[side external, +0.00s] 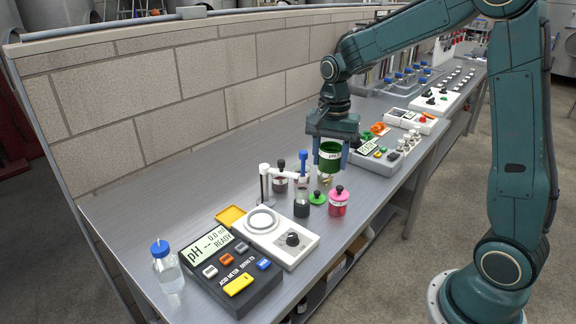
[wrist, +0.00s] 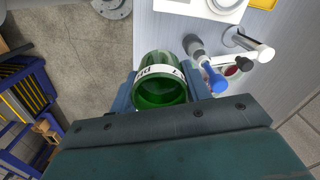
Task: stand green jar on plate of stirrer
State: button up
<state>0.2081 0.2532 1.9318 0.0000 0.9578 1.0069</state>
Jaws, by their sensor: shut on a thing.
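My gripper (side external: 331,166) is shut on the green jar (side external: 330,154), which has a white label band. The jar hangs upright above the bench, behind the small bottles and to the right of the stirrer. In the wrist view my gripper (wrist: 163,98) has a finger on each side of the jar (wrist: 160,92), and I look into its open mouth. The stirrer (side external: 300,253) is a white box with a round ringed plate (side external: 262,220) and a black knob. The plate looks bare. Part of the stirrer shows at the top of the wrist view (wrist: 200,8).
A pH meter (side external: 228,272), yellow tray (side external: 230,216) and blue-capped bottle (side external: 168,270) are at the near end.

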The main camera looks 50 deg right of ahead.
jog(key=w+a+f, duration=0.4)
jog(key=w, duration=0.3)
send_over(261, 220)
notch_tip(261, 220, down, 6)
jog(key=shift+r, duration=0.15)
jog(key=shift+f, duration=2.05)
jog(key=shift+f, duration=0.95)
dwell(1.1)
jog(key=o, duration=1.6)
jog(key=shift+o, duration=0.2)
